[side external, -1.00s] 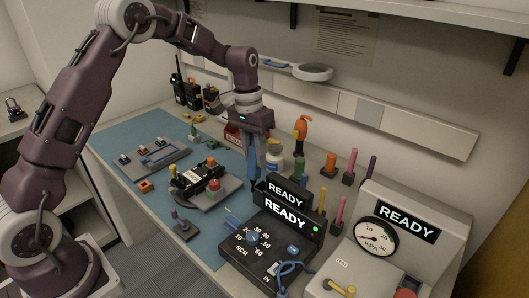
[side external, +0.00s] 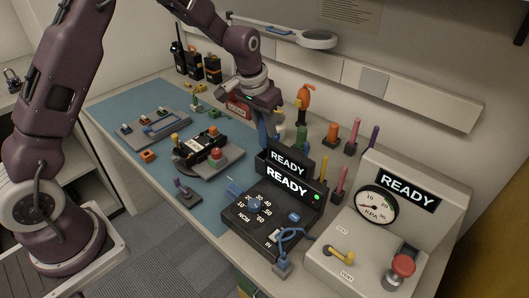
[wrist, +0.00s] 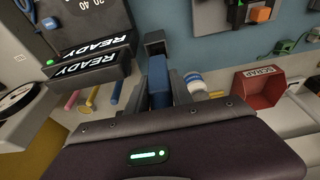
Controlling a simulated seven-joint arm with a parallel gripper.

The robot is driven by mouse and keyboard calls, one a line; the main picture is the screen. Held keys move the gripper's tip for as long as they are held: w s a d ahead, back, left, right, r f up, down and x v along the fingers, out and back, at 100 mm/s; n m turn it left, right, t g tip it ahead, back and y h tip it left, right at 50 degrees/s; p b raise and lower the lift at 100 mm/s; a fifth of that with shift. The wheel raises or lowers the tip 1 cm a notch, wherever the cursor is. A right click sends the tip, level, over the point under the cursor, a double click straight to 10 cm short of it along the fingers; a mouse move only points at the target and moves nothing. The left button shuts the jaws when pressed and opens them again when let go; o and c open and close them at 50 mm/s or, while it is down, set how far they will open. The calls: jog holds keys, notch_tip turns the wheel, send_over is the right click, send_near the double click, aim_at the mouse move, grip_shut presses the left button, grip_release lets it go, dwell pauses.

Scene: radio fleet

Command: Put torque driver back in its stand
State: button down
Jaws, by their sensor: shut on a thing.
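My gripper (side external: 262,108) is shut on a blue-handled tool, which I take to be the torque driver (side external: 262,130). The handle hangs down below the jaws, behind the black READY box; its lower end is hidden there. In the wrist view the blue handle (wrist: 158,82) sits between my fingers, with a dark block (wrist: 154,42) at its far end. I cannot tell whether that block is the stand or whether the tool touches it.
The torque tester (side external: 262,218) with its READY display stands in front of the tool. A white bottle (side external: 279,134), a red scrap bin (side external: 238,104) and several coloured posts are close by. A pressure gauge unit (side external: 408,205) is at right. Parts of the blue mat (side external: 125,100) are clear.

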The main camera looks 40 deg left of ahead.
aim_at(265, 142)
notch_tip(265, 142, down, 6)
jog(key=shift+r, duration=0.25)
jog(key=shift+f, duration=0.15)
jog(key=c, duration=1.4)
grip_release()
jog(key=v, duration=1.3)
jog(key=s+d+r+t, duration=0.1)
jog(key=s+r, duration=0.8)
jog(key=s, duration=0.3)
jog(key=s+d+t, duration=0.1)
jog(key=s, duration=1.7)
jog(key=shift+s+r+t, duration=0.15)
jog(key=shift+r+t, duration=0.15)
jog(key=shift+r, duration=0.1)
